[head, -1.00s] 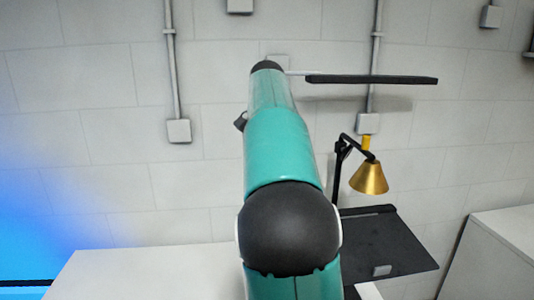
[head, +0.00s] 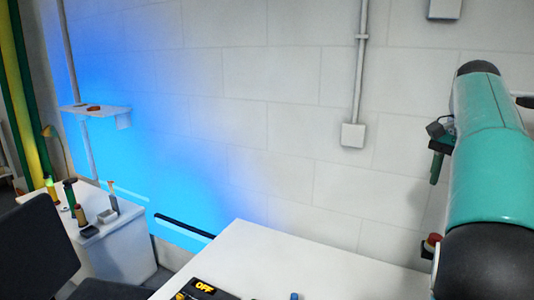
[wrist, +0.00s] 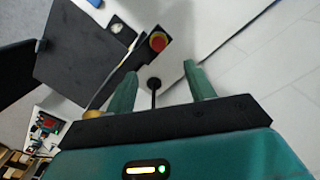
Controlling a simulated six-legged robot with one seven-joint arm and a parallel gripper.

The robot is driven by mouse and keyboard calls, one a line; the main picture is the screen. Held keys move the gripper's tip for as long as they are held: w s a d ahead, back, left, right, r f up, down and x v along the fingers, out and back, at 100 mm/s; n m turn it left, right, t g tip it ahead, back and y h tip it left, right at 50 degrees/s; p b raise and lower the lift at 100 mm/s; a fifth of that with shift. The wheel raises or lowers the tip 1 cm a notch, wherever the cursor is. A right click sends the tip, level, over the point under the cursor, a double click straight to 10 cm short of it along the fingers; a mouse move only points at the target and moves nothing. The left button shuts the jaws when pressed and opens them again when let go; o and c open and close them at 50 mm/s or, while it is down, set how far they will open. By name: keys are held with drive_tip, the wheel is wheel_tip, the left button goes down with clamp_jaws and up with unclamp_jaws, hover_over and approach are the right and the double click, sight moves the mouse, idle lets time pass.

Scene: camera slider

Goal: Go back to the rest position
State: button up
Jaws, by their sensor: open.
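My gripper (wrist: 160,67) shows in the wrist view with its two green fingers apart and nothing held between them. A red button (wrist: 158,42) shows beyond the fingertips, and a thin black rod with a round end (wrist: 154,84) shows between the fingers. I cannot tell how far either is from the fingers. In the head view my arm fills the right edge. A green finger of my gripper (head: 437,165) hangs beside it, with the rest hidden. A red button (head: 433,242) shows below it, partly hidden by my arm.
At left are a black chair (head: 35,245), a white cabinet (head: 125,245) with small tools, and a wall shelf (head: 97,112). A black panel (wrist: 82,52) shows in the wrist view.

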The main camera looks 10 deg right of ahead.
drive_tip(key=s+a+f+n+t, duration=0.1)
drive_tip(key=s+a+f+n, duration=0.3)
drive_tip(key=a, duration=0.6)
drive_tip(key=s+a+f+n+t, duration=0.2)
drive_tip(key=s+a+f+n, duration=0.3)
drive_tip(key=s+a+f, duration=0.2)
drive_tip(key=s+a+f+n+t, duration=0.2)
drive_tip(key=s+a+f+n, duration=0.2)
drive_tip(key=a+f, duration=0.4)
drive_tip(key=s+a, duration=0.1)
drive_tip(key=a, duration=0.4)
drive_tip(key=shift+s+a+f+n, duration=0.15)
drive_tip(key=shift+s+a+n, duration=0.05)
drive_tip(key=shift+s+n, duration=0.1)
